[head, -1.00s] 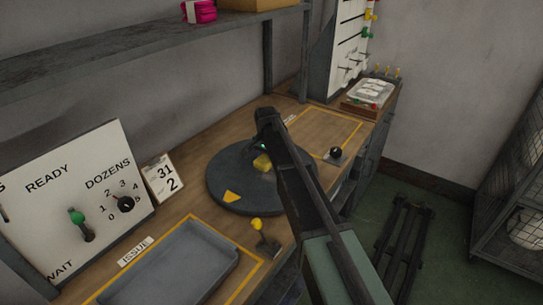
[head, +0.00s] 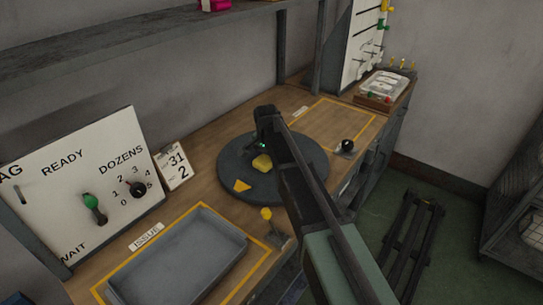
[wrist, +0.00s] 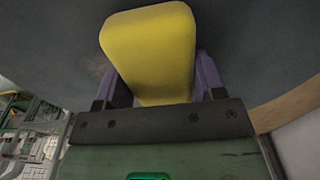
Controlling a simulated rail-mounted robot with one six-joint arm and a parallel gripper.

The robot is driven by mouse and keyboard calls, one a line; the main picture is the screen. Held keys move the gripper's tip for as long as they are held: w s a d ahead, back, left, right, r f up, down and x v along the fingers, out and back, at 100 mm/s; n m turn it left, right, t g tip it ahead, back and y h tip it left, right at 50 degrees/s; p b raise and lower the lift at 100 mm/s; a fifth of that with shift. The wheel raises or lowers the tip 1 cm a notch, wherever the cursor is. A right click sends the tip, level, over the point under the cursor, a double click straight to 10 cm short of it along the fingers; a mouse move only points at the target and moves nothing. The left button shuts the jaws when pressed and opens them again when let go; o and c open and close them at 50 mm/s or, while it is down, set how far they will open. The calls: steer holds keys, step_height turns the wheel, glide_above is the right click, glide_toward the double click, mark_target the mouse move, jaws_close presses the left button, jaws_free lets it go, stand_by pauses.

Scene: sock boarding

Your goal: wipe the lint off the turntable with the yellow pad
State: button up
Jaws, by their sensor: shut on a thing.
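The dark round turntable (head: 305,182) lies on the wooden bench in the head view. A yellow triangle mark (head: 242,186) is near its front-left rim. My gripper (head: 263,153) is over the turntable, left of its middle, shut on the yellow pad (head: 262,163). In the wrist view the pad (wrist: 150,45) sits between two purple fingers, with the dark turntable surface (wrist: 255,50) behind it. The pad looks low over the turntable; I cannot tell whether it touches. I cannot make out lint; my arm hides part of the turntable's right side.
A grey tray (head: 180,262) lies at the front left, with a yellow-knobbed lever (head: 267,215) beside it. A black knob (head: 347,146) is right of the turntable. A dial board (head: 75,185) and a date card (head: 173,166) stand at the left. A yellow-outlined area (head: 335,122) behind is clear.

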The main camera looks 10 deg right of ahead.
mark_target(269, 162)
steer(key=shift+s+a, duration=1)
steer(key=shift+s, duration=0.05)
steer(key=shift+s+d, duration=0.65)
steer(key=shift+d, duration=0.2)
steer(key=shift+w+d, duration=0.9)
steer(key=shift+w, duration=0.15)
steer(key=shift+w+d+r, duration=0.1)
steer(key=shift+w+d, duration=2.4)
steer(key=shift+w, duration=0.1)
steer(key=shift+w+d, duration=1)
steer(key=shift+w, duration=0.1)
steer(key=shift+w+d, duration=1.5)
steer(key=shift+s+d, duration=0.75)
steer(key=shift+s, duration=0.15)
steer(key=shift+s+a, duration=0.85)
steer(key=shift+s, duration=0.2)
steer(key=shift+s+a, duration=1.35)
steer(key=shift+a, duration=0.15)
steer(key=shift+s+a, duration=1.1)
steer(key=shift+s, duration=0.15)
steer(key=shift+s+a, duration=1.2)
steer(key=shift+a, duration=0.05)
steer(key=shift+s+a+f, duration=0.2)
steer(key=shift+s+a, duration=0.9)
steer(key=shift+s, duration=0.2)
